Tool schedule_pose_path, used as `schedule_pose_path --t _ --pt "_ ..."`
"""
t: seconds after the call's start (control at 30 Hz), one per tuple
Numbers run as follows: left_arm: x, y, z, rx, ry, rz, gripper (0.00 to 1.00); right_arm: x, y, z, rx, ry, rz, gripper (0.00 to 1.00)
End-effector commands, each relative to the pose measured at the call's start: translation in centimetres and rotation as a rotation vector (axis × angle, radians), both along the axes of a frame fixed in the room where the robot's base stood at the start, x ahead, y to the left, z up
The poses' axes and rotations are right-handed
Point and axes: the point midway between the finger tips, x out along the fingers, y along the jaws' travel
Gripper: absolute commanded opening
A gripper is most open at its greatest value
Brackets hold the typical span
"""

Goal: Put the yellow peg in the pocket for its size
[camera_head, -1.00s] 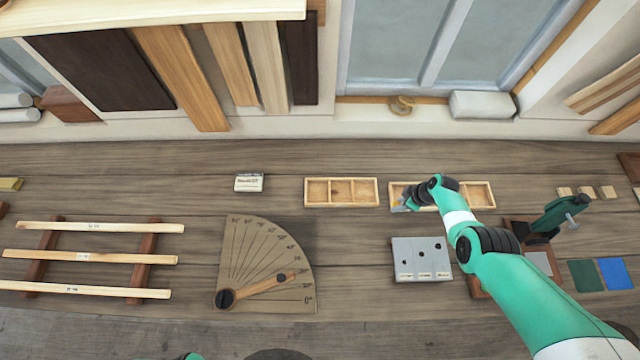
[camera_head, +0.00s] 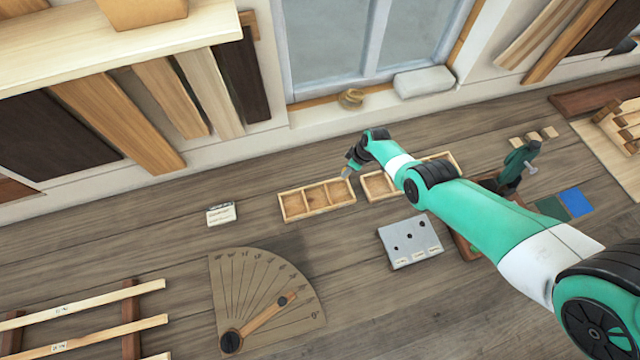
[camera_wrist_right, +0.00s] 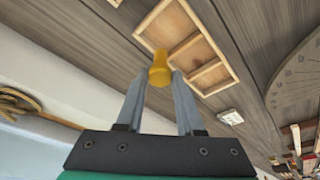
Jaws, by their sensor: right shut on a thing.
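My right gripper (camera_head: 346,173) is above the bench at the right end of the left wooden tray (camera_head: 320,212). In the right wrist view the gripper (camera_wrist_right: 158,82) is shut on the yellow peg (camera_wrist_right: 159,70), which sticks out past the fingertips. The peg is too small to make out in the head view. The left tray has three compartments and also shows in the right wrist view (camera_wrist_right: 213,38), beyond the peg. A second wooden tray (camera_head: 384,197) is partly hidden behind my right arm. A grey block (camera_head: 402,258) with three dark holes and small labels lies nearer. My left gripper is out of view.
A fan-shaped angle board (camera_head: 235,295) with a wooden pointer lies front left. A small labelled block (camera_head: 221,214) lies left of the left tray. A green clamp-like tool (camera_head: 518,165) and a blue square (camera_head: 576,202) are at the right. Bench around the labelled block is clear.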

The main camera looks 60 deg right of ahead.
Motion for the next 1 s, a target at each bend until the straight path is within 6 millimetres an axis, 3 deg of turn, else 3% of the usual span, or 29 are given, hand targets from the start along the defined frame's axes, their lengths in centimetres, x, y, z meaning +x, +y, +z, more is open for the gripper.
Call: schedule_pose_path --t 0.17,0.5,0.83,0.87,1.0 --pt "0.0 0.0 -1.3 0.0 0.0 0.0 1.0 0.0 0.0 -1.3 0.0 0.0 0.002 0.0" --pt "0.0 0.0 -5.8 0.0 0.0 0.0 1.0 0.0 0.0 -5.8 -0.001 -0.001 0.003 0.0" --pt "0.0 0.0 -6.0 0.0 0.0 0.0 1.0 0.0 0.0 -6.0 0.0 -0.001 0.003 0.0" --pt "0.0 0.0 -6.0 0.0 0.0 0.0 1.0 0.0 0.0 -6.0 0.0 -0.001 0.003 0.38" --pt "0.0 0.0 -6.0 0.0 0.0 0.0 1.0 0.0 0.0 -6.0 0.0 -0.001 0.003 0.63"
